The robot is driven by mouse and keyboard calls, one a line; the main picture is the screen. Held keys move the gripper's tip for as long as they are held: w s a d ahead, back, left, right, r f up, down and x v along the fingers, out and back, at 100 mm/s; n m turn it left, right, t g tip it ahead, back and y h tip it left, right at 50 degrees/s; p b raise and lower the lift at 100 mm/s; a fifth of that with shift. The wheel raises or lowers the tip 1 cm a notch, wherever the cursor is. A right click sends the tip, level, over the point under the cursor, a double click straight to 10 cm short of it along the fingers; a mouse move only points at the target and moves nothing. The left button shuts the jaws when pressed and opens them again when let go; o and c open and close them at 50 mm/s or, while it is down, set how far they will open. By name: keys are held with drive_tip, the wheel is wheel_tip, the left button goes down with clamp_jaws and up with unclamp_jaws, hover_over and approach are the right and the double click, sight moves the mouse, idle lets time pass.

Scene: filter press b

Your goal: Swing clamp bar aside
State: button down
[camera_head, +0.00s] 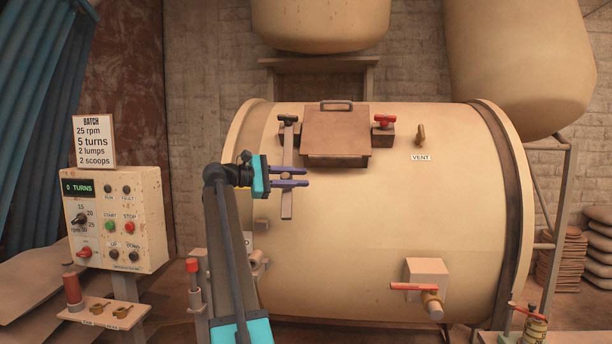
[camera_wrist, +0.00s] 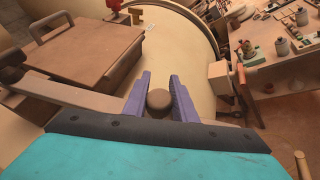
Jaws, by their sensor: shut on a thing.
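The clamp bar (camera_head: 287,152) is a narrow brown bar at the left of the hatch lid (camera_head: 337,130) on the large cream drum. In the wrist view the bar (camera_wrist: 75,96) runs in from the left towards the fingers. My gripper (camera_head: 304,177) is at the bar's lower part, its purple fingers pointing right. In the wrist view my gripper (camera_wrist: 160,88) has the bar's round brown handle (camera_wrist: 158,100) between its fingers and is shut on it.
A red knob (camera_head: 384,120) sits on a block right of the lid. A vent fitting (camera_head: 420,135) and a red-handled valve (camera_head: 415,288) are on the drum. A control panel (camera_head: 112,220) stands at the left. A cluttered table (camera_wrist: 280,65) shows in the wrist view.

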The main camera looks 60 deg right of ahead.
drive_tip(key=shift+s+a+f+m+y, duration=0.1)
drive_tip(key=shift+f+m+y, duration=0.1)
drive_tip(key=shift+m+y, duration=0.1)
drive_tip(key=c, duration=1.7)
unclamp_jaws()
drive_tip(key=shift+c, duration=0.2)
drive_tip(key=shift+r, duration=0.1)
drive_tip(key=shift+w+a, duration=0.1)
drive_tip(key=shift+w, duration=0.1)
drive_tip(key=shift+w+a, duration=0.45)
drive_tip(key=b+v, duration=0.1)
drive_tip(key=v, duration=1.1)
drive_tip(key=shift+b, duration=0.4)
